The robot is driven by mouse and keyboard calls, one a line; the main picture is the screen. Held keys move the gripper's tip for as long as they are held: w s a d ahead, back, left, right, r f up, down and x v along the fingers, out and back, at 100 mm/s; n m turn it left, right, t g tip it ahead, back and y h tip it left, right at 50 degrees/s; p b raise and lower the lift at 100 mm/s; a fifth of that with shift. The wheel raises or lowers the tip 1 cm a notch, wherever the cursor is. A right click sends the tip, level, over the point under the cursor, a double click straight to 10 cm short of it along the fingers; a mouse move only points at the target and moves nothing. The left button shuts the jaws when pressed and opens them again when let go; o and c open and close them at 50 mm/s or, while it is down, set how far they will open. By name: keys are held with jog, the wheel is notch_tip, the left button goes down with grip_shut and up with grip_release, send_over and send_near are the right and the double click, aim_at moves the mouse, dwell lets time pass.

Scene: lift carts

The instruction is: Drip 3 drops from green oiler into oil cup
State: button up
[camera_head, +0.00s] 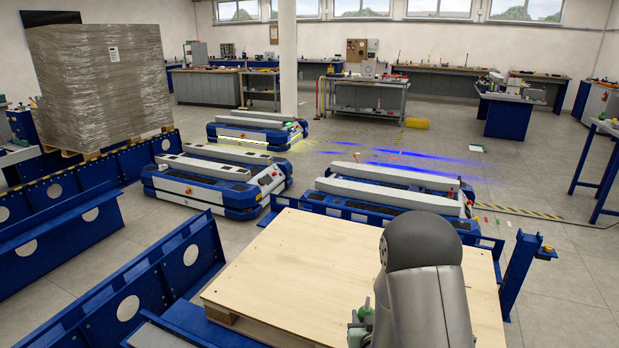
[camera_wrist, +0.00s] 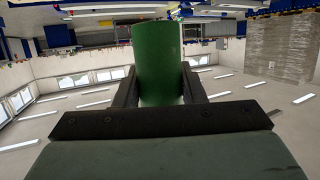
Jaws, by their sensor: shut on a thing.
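The green oiler (camera_wrist: 158,65) is a plain green cylinder in the middle of the wrist view. My gripper (camera_wrist: 160,88) is shut on it, with one black finger on each side. The room appears upside down in that view, with ceiling lights low in the picture. In the head view a small green part of the oiler (camera_head: 366,309) shows just left of my grey arm, above the near part of a plywood-topped platform. My arm hides most of the gripper there. I cannot make out the oiler's nozzle clearly, nor any drops. I cannot pick out the oil cup in either view.
The plywood top (camera_head: 300,268) is bare. Blue steel frames (camera_head: 150,290) stand at its left and a blue post (camera_head: 517,272) at its right. Low lift carts (camera_head: 215,182) stand beyond. A wrapped pallet load (camera_head: 103,85) is at left. Workbenches line the back.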

jog(key=w+d+f+n+y+b, duration=0.1)
jog(key=w+d+f+b, duration=0.1)
jog(key=f+b, duration=0.3)
jog(key=w+d+f+n+y+b, duration=0.2)
jog(key=f+b, duration=0.3)
jog(key=b, duration=0.9)
jog(key=w+d+f+n+g+y+b, duration=0.1)
jog(key=w+d+f+b, duration=0.3)
jog(key=b, duration=0.5)
jog(key=shift+w+d+f+y, duration=0.15)
jog(key=shift+d+f+y, duration=0.2)
jog(key=shift+f+y, duration=0.3)
jog(key=shift+r, duration=0.15)
jog(key=w+a+f+b, duration=0.2)
jog(key=w+f, duration=0.1)
jog(key=w+a+f+b, duration=0.2)
jog(key=w+a+f, duration=0.1)
jog(key=w, duration=0.1)
jog(key=w+a+f+b, duration=0.2)
jog(key=w+a+f, duration=0.1)
jog(key=shift+w+f, duration=0.15)
jog(key=shift+w, duration=0.2)
jog(key=shift+w+f, duration=0.15)
jog(key=shift+f, duration=0.15)
jog(key=shift+w+a+f+b, duration=0.15)
jog(key=shift+f+b, duration=0.35)
jog(key=shift+f, duration=0.85)
